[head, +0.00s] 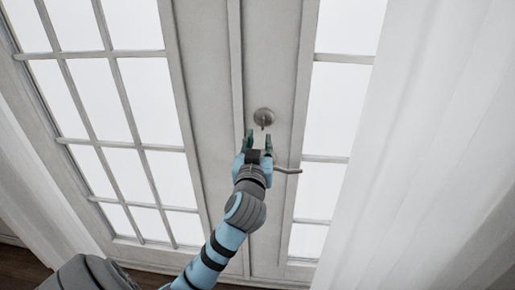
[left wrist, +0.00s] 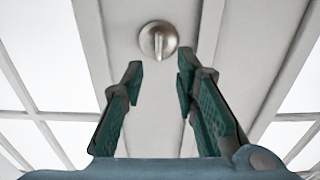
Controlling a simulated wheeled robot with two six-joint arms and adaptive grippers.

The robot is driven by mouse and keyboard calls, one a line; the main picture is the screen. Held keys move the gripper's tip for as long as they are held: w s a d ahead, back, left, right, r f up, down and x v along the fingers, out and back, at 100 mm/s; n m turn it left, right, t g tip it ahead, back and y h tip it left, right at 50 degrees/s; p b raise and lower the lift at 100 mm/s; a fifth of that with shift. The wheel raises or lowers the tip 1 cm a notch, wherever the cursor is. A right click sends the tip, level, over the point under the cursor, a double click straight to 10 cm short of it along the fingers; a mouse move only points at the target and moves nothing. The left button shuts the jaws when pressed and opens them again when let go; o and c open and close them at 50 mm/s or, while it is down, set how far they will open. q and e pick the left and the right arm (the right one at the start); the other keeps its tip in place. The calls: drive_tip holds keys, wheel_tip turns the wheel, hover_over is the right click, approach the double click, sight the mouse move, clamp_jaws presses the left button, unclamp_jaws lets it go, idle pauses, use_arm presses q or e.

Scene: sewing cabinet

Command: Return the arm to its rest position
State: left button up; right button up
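My left arm reaches up from the bottom of the head view towards a white double door with glass panes. My left gripper (head: 257,140) is open and empty, its two green fingers apart, just below a round metal thumb-turn lock (head: 263,117). In the left wrist view the lock (left wrist: 158,40) sits beyond the fingertips (left wrist: 160,72), with its turn piece upright. The fingers do not appear to touch it. My right gripper is in neither view.
A metal lever handle (head: 287,171) sticks out to the right, close beside my left gripper and partly hidden by it. White curtains hang on the right (head: 420,150) and on the left (head: 35,190). A dark wooden floor (head: 20,268) shows at the bottom left.

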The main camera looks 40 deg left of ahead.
use_arm(q)
drive_tip(key=v, duration=0.4)
idle(0.3)
